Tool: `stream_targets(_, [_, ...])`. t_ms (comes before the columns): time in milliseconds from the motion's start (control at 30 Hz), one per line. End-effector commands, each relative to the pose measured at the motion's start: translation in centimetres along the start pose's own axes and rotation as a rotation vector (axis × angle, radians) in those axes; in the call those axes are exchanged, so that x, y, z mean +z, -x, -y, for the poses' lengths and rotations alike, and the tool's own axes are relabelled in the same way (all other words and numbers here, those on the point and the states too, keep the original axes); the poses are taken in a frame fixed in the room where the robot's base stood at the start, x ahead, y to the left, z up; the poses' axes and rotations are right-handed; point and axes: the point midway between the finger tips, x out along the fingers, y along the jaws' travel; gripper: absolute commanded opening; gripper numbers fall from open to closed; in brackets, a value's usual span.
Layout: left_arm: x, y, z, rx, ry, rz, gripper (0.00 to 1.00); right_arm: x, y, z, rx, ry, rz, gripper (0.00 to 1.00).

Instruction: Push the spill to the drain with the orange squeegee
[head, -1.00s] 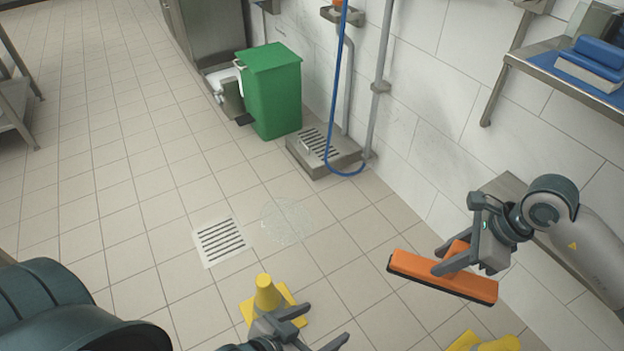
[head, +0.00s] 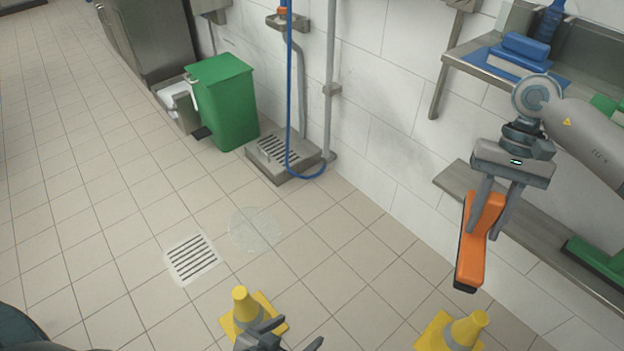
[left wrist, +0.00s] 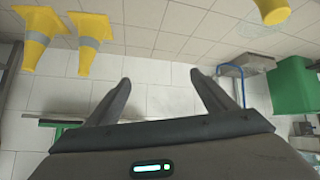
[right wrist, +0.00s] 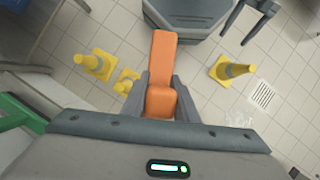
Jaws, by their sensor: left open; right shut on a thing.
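The orange squeegee (head: 472,243) is held in the air by my right gripper (head: 489,212), its head turned roughly end-on in the head view. It also shows between the fingers in the right wrist view (right wrist: 163,80). The spill (head: 256,230) is a faint, clear puddle on the tiles, just right of the drain (head: 192,259), a square white floor grate with dark slots. The squeegee is well to the right of the spill and apart from it. My left gripper (head: 290,345) is open and empty at the bottom edge, in front of a yellow cone.
Yellow cones stand near the drain (head: 246,310) and at the lower right (head: 456,332). A green bin (head: 226,103) and a floor basin (head: 284,158) with a blue hose stand by the wall. A low steel shelf (head: 540,235) runs along the right wall. The left floor is clear.

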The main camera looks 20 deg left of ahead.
Motion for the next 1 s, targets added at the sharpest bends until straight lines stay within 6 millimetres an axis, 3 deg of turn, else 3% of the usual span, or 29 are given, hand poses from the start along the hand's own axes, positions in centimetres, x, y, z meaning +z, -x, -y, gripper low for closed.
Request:
stream_targets(33, [0.2,-0.2,0.3,-0.009,-0.001,0.020,0.77,0.9,1.5,-0.3,0.007,0.014,0.001,0.00])
stream_targets(267, [4.0,-2.7,2.2,-0.049,-0.006,0.110,0.77,3.5,4.5,-0.7,-0.001,0.000,0.002,0.00])
stream_targets(600, [11.2,-4.1,5.1,-0.105,-0.015,0.260,0.77,7.7,8.6,-1.1,-0.043,-0.102,0.002,0.00])
stream_targets(800, [14.4,-3.9,6.1,-0.123,-0.019,0.319,0.77,9.3,9.9,-1.1,-0.061,-0.145,0.001,0.00])
stream_targets(1000, [15.8,-3.8,6.5,-0.130,-0.020,0.341,0.77,9.7,10.2,-1.2,-0.068,-0.161,0.001,0.00])
